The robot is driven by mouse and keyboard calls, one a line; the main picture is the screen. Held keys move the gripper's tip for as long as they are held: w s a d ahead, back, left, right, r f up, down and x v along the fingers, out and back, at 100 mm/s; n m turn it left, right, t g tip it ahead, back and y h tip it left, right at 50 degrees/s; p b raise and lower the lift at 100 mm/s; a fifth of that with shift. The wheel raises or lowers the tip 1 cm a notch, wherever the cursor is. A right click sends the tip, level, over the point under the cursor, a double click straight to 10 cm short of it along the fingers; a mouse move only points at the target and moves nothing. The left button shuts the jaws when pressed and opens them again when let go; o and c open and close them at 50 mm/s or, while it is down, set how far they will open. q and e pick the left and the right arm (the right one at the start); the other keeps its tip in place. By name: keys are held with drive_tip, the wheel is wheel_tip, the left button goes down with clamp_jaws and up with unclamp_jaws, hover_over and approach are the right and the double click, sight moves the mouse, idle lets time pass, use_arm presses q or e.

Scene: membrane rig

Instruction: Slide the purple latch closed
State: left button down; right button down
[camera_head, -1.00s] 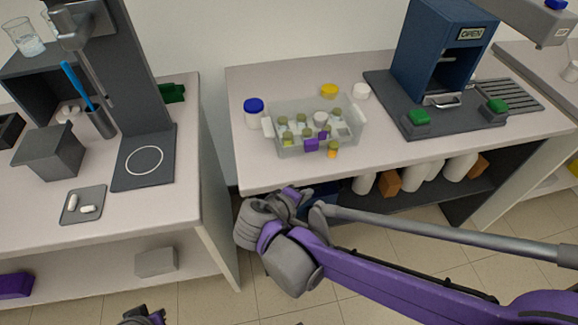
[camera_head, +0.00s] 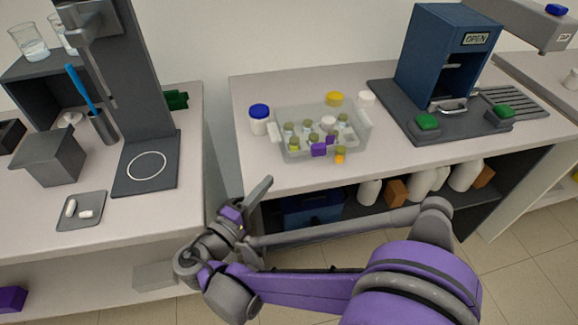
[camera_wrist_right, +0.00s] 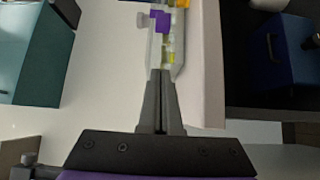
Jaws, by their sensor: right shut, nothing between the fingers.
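The purple latch (camera_head: 322,149) is on the front wall of the clear bin (camera_head: 295,156), which stands on the middle bench. It also shows in the right wrist view (camera_wrist_right: 161,20), at the top beyond my fingertips. I cannot tell how far along its travel it is. My right gripper (camera_head: 266,183) is in front of the bench's front left corner, below and left of the latch and apart from it. In the right wrist view its two fingers (camera_wrist_right: 160,72) are together with nothing between them. My left gripper is not in view.
Several small vials stand in the bin. A blue-capped jar (camera_head: 259,120), a yellow cap (camera_head: 334,98) and a white cap (camera_head: 367,98) are near it. A blue press (camera_head: 440,60) stands to the right. The benchtop before the bin is mostly clear.

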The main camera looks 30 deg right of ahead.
sight(317, 153)
drive_tip(key=x, duration=1)
drive_tip(key=d, duration=0.1)
drive_tip(key=s+d, duration=0.1)
drive_tip(key=d, duration=0.1)
drive_tip(key=shift+d, duration=0.25)
drive_tip(key=shift+d, duration=0.1)
drive_tip(key=d, duration=0.1)
drive_tip(key=s+d, duration=0.1)
drive_tip(key=d, duration=0.1)
drive_tip(key=shift+d, duration=0.2)
drive_tip(key=shift+w+a, duration=0.15)
